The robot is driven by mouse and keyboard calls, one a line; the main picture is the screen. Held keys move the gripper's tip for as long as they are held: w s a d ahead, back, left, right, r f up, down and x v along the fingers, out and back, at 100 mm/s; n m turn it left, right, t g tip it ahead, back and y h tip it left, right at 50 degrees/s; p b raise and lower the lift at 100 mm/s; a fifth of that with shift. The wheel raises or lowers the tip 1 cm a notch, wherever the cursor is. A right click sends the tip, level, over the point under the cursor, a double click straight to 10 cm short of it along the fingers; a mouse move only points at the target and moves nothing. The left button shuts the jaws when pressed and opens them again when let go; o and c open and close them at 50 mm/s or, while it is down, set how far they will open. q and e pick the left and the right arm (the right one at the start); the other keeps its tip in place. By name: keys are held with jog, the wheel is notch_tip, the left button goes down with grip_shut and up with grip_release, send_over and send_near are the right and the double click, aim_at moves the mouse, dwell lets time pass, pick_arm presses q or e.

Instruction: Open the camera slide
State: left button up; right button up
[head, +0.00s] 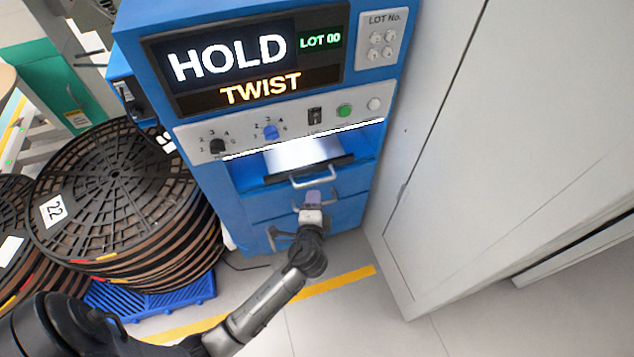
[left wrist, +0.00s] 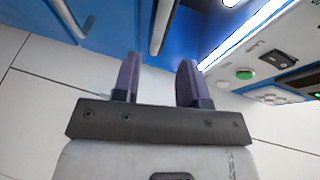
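The camera slide (head: 308,170) shows in the head view as a dark-edged shelf in the lit recess of the blue station, with a pale bar handle (head: 315,180) on its front. My left gripper (head: 313,196) is just below and in front of that handle. In the left wrist view its two purple fingers (left wrist: 158,80) are apart with nothing between them. A bar handle (left wrist: 163,25) lies beyond the fingertips, apart from them; I cannot tell whether it is the slide's. My right gripper is not in view.
The display (head: 235,65) reads HOLD, TWIST, LOT 00. Below it is a panel with knobs and a green button (head: 344,110). A lower handle (head: 280,238) is near my left wrist. Stacked black reels (head: 115,190) stand left. A grey cabinet (head: 480,130) stands close on the right.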

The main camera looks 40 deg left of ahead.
aim_at(317, 181)
pick_arm(q)
jog(key=b+x, duration=0.2)
jog(key=x, duration=0.6)
jog(key=shift+f+b, duration=0.1)
jog(key=shift+b, duration=0.25)
grip_shut()
